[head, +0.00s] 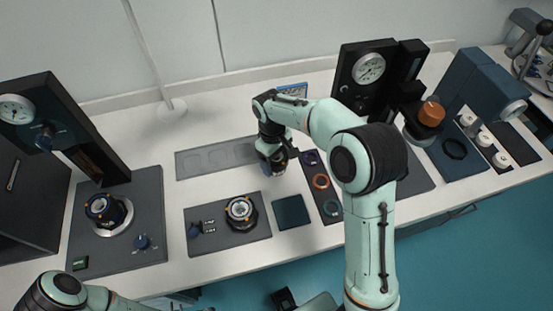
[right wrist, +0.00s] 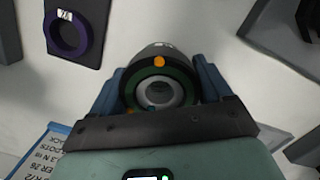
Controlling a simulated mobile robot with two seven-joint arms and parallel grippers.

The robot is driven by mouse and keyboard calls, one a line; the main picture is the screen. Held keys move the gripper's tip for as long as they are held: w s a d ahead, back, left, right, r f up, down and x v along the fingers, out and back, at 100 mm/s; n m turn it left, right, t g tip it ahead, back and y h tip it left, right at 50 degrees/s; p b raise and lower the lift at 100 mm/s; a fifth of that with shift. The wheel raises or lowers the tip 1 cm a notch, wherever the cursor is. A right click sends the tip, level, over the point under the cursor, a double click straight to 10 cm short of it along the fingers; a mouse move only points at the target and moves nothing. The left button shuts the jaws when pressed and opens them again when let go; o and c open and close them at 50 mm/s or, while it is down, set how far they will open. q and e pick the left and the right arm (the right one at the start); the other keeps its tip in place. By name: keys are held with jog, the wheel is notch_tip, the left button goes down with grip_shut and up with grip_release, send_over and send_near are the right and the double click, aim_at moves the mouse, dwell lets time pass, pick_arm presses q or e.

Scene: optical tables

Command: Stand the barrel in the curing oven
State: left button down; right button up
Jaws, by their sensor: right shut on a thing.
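My right gripper (head: 275,160) is shut on the barrel, just beyond the dark green mat in the head view. In the right wrist view the barrel (right wrist: 181,70) is a dark cylinder with a green ring, an orange dot and a glassy centre, between the two blue fingers. The gripper and arm hide most of it in the head view; whether it touches the table is unclear. A dark cabinet with a handle (head: 12,176) stands at the far left; I cannot tell whether it is the curing oven. My left arm shows at lower left, its gripper out of frame.
A grey tray with round recesses (head: 192,163) lies left of the gripper. A dark fixture plate (head: 206,242) and the green mat (head: 291,212) lie in front. A gauge press (head: 369,68) stands behind right.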

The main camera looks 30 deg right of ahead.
jog(key=shift+f, duration=0.15)
jog(key=o, duration=1.1)
